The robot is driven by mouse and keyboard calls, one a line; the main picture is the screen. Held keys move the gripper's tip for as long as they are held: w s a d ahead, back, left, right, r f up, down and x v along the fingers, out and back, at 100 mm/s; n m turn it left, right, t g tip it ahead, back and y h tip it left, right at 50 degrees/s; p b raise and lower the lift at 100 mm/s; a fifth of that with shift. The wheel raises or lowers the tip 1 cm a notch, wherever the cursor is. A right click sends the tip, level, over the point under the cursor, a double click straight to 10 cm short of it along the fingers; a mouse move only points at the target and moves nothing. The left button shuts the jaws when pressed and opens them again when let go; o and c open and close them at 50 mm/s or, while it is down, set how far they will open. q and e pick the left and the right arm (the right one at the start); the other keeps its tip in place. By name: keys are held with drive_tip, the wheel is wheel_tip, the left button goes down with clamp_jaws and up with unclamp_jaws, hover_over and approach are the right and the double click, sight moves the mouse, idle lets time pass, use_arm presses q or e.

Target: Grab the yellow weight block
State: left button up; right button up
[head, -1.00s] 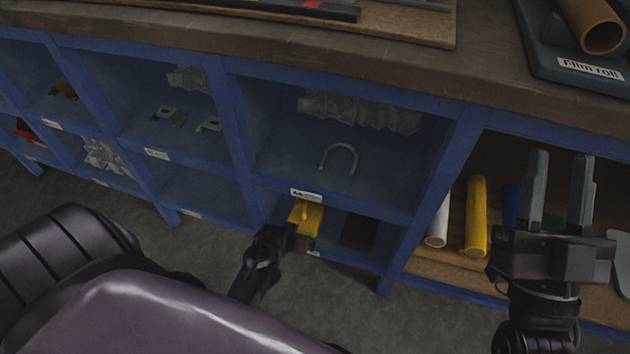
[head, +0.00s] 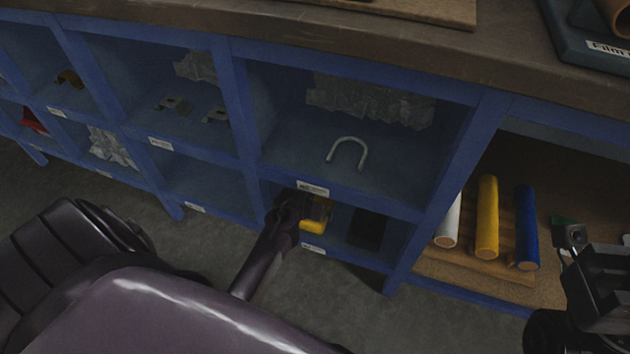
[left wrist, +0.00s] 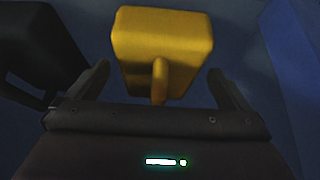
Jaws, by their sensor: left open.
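The yellow weight block (head: 313,222) sits in a lower compartment of the blue shelf, partly hidden by my left gripper (head: 304,207). The left wrist view shows the yellow block (left wrist: 163,35) straight ahead, its loop handle pointing toward the gripper. The open fingers of my left gripper (left wrist: 158,75) stand on either side of the handle, with visible gaps and no grip on it. My right gripper (head: 598,262) is at the right edge of the head view, partly cut off; its finger opening is unclear.
A black block (head: 366,228) stands right of the yellow one; it also shows in the left wrist view (left wrist: 40,45). Blue shelf dividers (head: 440,195) frame the compartment. White, yellow and blue rolls (head: 487,215) lie in the bay to the right.

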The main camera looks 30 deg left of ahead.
use_arm(q)
drive_tip(key=w+f, duration=0.1)
drive_tip(key=w+b, duration=0.1)
drive_tip(key=w+a+f+b, duration=0.1)
drive_tip(key=shift+w+f, duration=0.35)
drive_tip(key=shift+w, duration=0.05)
drive_tip(key=c, duration=1.4)
drive_tip(key=shift+o, duration=0.2)
drive_tip(key=shift+w+r, duration=0.1)
drive_tip(key=shift+r, duration=0.05)
